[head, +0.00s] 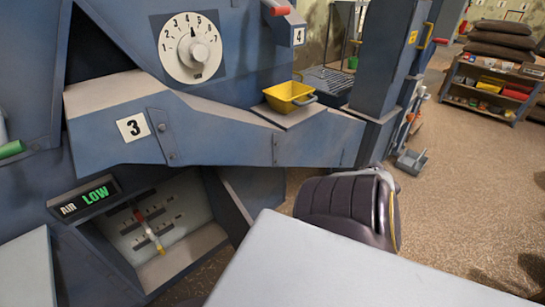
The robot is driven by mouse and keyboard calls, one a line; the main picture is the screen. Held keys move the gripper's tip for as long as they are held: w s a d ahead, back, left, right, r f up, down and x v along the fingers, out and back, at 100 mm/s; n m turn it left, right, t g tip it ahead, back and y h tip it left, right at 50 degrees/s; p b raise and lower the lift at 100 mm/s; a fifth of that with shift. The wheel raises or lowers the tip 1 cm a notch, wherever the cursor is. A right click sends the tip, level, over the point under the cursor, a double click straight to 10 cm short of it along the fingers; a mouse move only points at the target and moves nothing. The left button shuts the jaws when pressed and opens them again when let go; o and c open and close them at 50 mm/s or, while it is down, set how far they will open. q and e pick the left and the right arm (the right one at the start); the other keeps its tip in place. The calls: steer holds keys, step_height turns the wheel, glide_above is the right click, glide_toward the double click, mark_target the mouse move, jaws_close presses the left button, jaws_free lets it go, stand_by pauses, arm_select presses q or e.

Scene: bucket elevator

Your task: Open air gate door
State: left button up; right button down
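The plate carries slotted scale marks and a thin lever (150,232) with red, white and yellow parts, slanting down to the recess floor. No panel covers the front of this recess. I cannot tell which part is the air gate door. Neither of my grippers shows in the head view.
A green handle (11,149) is at the left edge, a red one (278,10) at the top. A dark ribbed object (340,207) and pale flat surface (330,275) fill the foreground.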

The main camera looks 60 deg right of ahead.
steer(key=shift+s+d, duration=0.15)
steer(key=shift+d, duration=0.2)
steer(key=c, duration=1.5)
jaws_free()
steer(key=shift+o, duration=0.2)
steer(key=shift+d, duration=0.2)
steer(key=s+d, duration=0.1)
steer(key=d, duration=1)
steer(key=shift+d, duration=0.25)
